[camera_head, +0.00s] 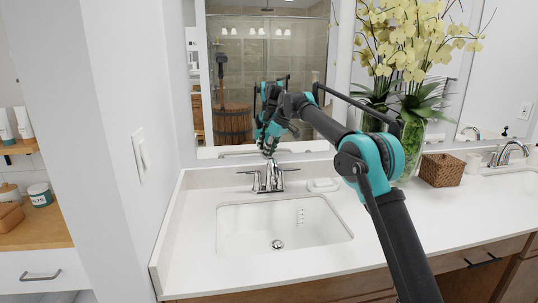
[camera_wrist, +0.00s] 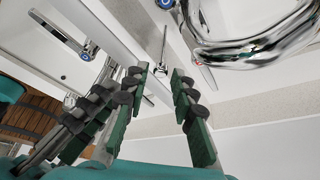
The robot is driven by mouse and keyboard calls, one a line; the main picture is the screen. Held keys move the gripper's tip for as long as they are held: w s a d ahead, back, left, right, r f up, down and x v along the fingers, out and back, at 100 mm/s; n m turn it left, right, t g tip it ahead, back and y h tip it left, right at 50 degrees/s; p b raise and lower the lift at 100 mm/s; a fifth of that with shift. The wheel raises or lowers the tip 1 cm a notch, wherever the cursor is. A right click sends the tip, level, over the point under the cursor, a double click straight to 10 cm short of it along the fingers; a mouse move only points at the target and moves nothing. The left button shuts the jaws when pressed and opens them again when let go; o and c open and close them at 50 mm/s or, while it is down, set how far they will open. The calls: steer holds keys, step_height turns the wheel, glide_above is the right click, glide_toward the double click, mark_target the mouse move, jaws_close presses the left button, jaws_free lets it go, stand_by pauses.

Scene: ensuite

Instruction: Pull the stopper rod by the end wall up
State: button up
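The chrome faucet (camera_head: 270,178) stands behind the left sink, against the end wall side of the counter. My gripper (camera_head: 268,150) is just above and behind it, in front of the mirror. In the wrist view my gripper (camera_wrist: 160,72) is open, its green-padded fingers apart. A thin chrome rod with a small knob, which looks like the stopper rod (camera_wrist: 163,48), shows between and beyond the fingertips, with no visible contact. The curved faucet spout (camera_wrist: 260,45) is to its right. In the head view the rod cannot be made out behind the faucet and gripper.
The sink basin (camera_head: 280,226) is empty in front of the faucet. A mirror (camera_head: 230,80) stands close behind my gripper and reflects it. A soap dish (camera_head: 322,185), an orchid vase (camera_head: 405,140) and a wicker basket (camera_head: 441,170) stand to the right. The end wall (camera_head: 115,120) is left.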

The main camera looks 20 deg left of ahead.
steer(key=shift+o, duration=0.5)
steer(key=shift+f, duration=0.1)
steer(key=v, duration=1.2)
